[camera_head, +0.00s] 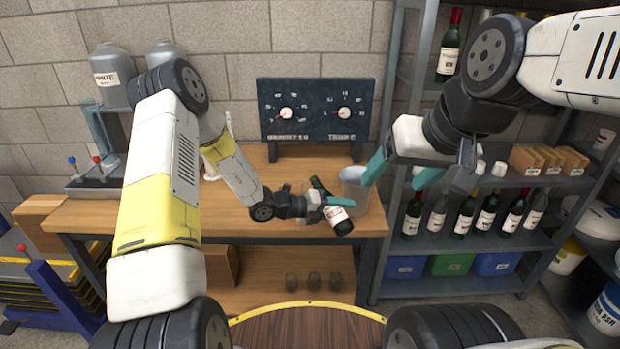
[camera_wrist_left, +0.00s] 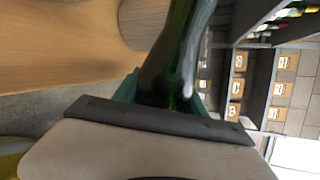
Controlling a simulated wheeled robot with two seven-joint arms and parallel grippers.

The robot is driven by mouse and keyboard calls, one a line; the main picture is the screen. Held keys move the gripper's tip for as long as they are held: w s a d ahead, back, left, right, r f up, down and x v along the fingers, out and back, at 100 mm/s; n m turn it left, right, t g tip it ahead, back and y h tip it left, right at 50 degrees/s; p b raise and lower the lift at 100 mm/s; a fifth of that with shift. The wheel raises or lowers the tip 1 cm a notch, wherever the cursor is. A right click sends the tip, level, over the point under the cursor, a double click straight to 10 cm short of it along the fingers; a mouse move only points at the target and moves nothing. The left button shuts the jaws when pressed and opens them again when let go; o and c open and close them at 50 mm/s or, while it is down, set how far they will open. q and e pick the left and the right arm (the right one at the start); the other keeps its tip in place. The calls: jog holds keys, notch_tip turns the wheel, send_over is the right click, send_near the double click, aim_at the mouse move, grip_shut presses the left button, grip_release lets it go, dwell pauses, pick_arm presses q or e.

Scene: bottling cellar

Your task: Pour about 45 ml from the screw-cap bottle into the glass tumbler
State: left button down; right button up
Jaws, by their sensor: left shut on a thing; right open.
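A dark green bottle (camera_head: 337,215) with a pale label and a red band is held tilted, its neck toward the upper left and its base toward the lower right, near the bench's right front edge. My left gripper (camera_head: 322,203) is shut on it; the green glass (camera_wrist_left: 172,70) also shows between the jaws in the left wrist view. A grey translucent, open-topped vessel (camera_head: 354,192) stands just right of and behind the bottle; I cannot tell if it is the glass tumbler. My right gripper (camera_head: 402,173) is open and empty, right of this vessel.
A dark panel with two dials (camera_head: 316,110) stands at the back of the wooden bench (camera_head: 285,240). Three small glasses (camera_head: 314,281) stand on the lower shelf. A rack (camera_head: 460,262) at right holds several bottles, boxes and bins. Bare bench top lies left of the bottle.

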pick_arm(q)
jog(key=shift+r+n+g+h, duration=0.35)
jog(key=shift+r+n, duration=0.35)
jog(key=shift+r, duration=0.45)
jog(key=shift+r+n+g+h, duration=0.3)
jog(key=shift+r+n, duration=0.3)
jog(key=shift+r, duration=0.25)
jog(key=shift+s+d+r, duration=0.15)
jog(key=shift+s+d, duration=0.2)
jog(key=shift+s, duration=0.15)
dwell(0.5)
jog(key=shift+r, duration=0.2)
dwell(1.4)
jog(key=f, duration=0.1)
jog(key=f+m, duration=0.1)
jog(key=f+m+y, duration=0.1)
jog(key=f, duration=0.1)
jog(key=shift+s+d, duration=0.1)
jog(key=shift+s, duration=0.15)
jog(key=shift+w+f+m+t, duration=0.2)
jog(key=shift+f+m+t, duration=0.25)
jog(key=shift+t, duration=0.2)
dwell(1.2)
